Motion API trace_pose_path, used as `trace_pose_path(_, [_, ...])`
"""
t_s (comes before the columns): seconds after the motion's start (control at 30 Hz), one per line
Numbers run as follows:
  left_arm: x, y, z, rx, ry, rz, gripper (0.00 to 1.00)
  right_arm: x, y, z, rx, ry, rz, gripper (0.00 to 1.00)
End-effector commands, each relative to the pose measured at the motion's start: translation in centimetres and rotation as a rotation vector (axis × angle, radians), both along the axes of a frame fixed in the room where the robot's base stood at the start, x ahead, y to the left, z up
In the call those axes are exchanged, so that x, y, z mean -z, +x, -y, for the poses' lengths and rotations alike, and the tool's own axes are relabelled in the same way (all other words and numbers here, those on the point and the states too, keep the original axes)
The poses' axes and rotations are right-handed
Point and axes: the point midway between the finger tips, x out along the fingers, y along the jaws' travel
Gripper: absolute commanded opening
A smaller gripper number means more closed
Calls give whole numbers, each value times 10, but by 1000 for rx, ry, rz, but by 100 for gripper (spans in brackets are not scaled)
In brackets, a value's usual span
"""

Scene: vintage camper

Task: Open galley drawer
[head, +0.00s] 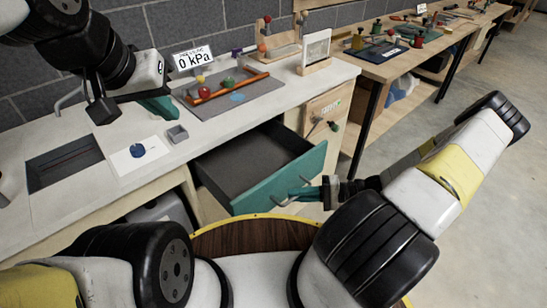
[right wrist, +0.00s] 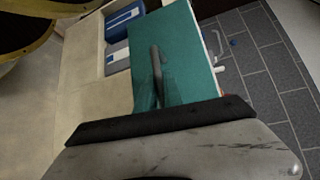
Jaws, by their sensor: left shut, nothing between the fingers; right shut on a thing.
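The galley drawer (head: 255,163) stands pulled well out from the counter in the head view, with a dark, empty-looking inside and a teal front (head: 283,180). The teal front also fills the middle of the right wrist view (right wrist: 180,50). My right gripper (head: 306,193) is shut on the drawer's grey handle (right wrist: 156,62) at the front panel. The fingertips are partly hidden in the wrist view. My left gripper (head: 103,108) is shut and empty, raised over the counter at the left, apart from the drawer.
The white counter (head: 95,190) carries a sunken dark panel (head: 65,163), a small grey box (head: 177,133) and a grey mat (head: 262,98) with coloured items. A cabinet with knobs (head: 325,112) is right of the drawer. Open floor (head: 480,220) lies at the right.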

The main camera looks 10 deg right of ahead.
Motion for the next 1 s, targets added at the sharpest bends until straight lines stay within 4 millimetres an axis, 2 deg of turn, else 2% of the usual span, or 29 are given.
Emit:
trace_pose_path(0.03, [0,0,0,0,0,0,0,0,-12,10,4,-2,-2,0])
trace_pose_path(0.2, [0,0,0,0,0,0,0,0,-44,33,3,-1,-2,0])
trace_pose_path(0.4, [0,0,0,0,0,0,0,0,-67,49,0,-1,0,0])
trace_pose_path(0.6, [0,0,0,0,0,0,0,0,-75,54,-1,0,1,0])
trace_pose_path(0.93, [0,0,0,0,0,0,0,0,-75,55,-1,0,1,0])
trace_pose_path(0.97, [0,0,0,0,0,0,0,0,-75,55,-1,0,1,15])
trace_pose_path(1.0, [0,0,0,0,0,0,0,0,-75,55,-1,-1,1,23])
